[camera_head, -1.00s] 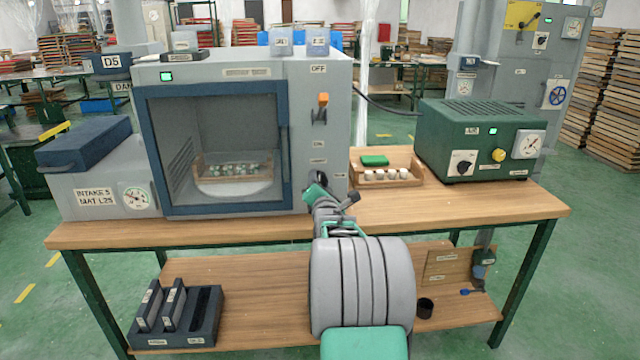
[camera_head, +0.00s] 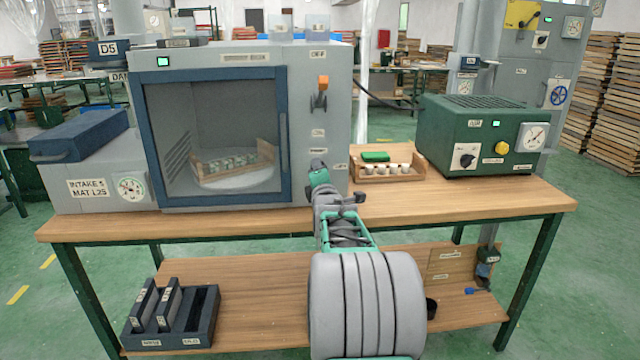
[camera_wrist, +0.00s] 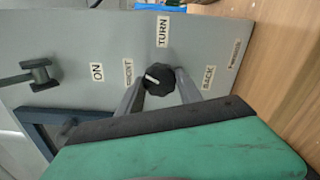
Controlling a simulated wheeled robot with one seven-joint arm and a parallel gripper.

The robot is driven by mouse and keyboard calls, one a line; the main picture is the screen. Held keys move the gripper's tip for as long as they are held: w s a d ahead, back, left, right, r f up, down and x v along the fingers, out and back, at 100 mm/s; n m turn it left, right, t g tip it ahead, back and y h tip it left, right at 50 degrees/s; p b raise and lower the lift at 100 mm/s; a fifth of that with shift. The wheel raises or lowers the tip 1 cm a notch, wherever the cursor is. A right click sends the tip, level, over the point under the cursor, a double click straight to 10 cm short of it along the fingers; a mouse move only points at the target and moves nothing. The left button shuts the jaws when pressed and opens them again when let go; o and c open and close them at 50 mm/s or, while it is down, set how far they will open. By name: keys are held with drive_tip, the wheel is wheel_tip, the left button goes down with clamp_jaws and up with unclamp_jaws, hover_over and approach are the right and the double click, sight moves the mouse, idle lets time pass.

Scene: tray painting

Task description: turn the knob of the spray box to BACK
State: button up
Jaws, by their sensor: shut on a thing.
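The spray box (camera_head: 335,115) is a grey cabinet with a blue-framed glass door, standing on the bench. In the wrist view its panel (camera_wrist: 100,40) carries the black knob (camera_wrist: 158,79), with a FRONT label (camera_wrist: 128,73) on the left, a BACK label (camera_wrist: 208,78) on the right and TURN (camera_wrist: 163,31) above. The knob's white mark lies on its left side, towards FRONT. My gripper (camera_wrist: 159,82) is shut on the knob, a finger on each side. In the head view my gripper (camera_head: 318,170) is at the panel's lower part and hides the knob.
A wooden tray (camera_head: 270,152) of small pieces sits on the turntable inside the box. An orange-tipped switch (camera_head: 322,84) is above my gripper. Another wooden tray (camera_head: 415,172) and a green machine (camera_head: 470,150) stand to the right. Bare bench top lies in front.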

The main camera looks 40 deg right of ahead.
drive_tip(key=m+b, duration=1.1)
drive_tip(key=m, duration=1.9)
drive_tip(key=shift+b, duration=0.35)
drive_tip(key=o, duration=1.4)
drive_tip(key=shift+c, duration=0.2)
drive_tip(key=shift+s, duration=0.1)
